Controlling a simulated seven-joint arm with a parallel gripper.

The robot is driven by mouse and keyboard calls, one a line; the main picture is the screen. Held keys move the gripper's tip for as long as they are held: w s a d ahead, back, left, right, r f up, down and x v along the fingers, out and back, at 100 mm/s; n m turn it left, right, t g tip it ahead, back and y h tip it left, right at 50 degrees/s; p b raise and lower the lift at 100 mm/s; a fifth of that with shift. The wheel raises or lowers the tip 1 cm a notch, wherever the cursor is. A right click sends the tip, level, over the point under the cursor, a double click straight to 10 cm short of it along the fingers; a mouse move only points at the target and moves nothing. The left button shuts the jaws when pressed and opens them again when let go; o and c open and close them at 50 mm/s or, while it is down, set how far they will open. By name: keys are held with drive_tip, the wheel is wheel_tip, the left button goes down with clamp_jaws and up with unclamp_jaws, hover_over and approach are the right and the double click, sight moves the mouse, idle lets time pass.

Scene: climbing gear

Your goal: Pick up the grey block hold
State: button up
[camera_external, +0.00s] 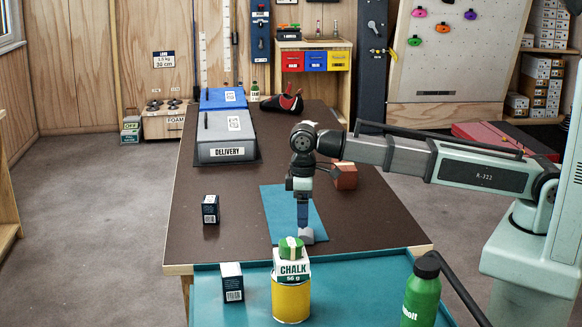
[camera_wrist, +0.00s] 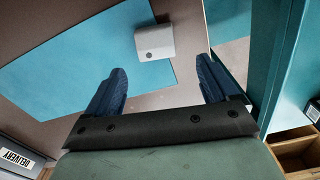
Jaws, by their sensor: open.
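The grey block hold (camera_external: 307,236) lies at the near right edge of a blue mat (camera_external: 280,205) on the brown table. In the wrist view the grey block hold (camera_wrist: 154,42) shows as a pale block with a dark bolt hole, partly over the mat's edge. My gripper (camera_external: 303,226) points down right by the block in the external view. In the wrist view my gripper (camera_wrist: 162,80) is open, with its blue fingers apart. Nothing is between the fingers; the block lies beyond their tips.
A chalk block (camera_external: 292,267) on a yellow can (camera_external: 291,301), a green bottle (camera_external: 421,292) and a dark box (camera_external: 232,283) stand on the teal surface in front. A reddish-brown block (camera_external: 344,176) is behind my gripper. Another dark box (camera_external: 210,209) stands left. A grey DELIVERY case (camera_external: 227,136) lies farther back.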

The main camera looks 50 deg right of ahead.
sight(303, 231)
drive_tip(key=shift+w+d+f, duration=0.1)
drive_tip(key=shift+d+f, duration=0.05)
drive_tip(key=shift+f, duration=1.25)
drive_tip(key=shift+d+f, duration=0.1)
drive_tip(key=shift+f, duration=1.3)
drive_tip(key=shift+c, duration=0.5)
drive_tip(key=c, duration=1.1)
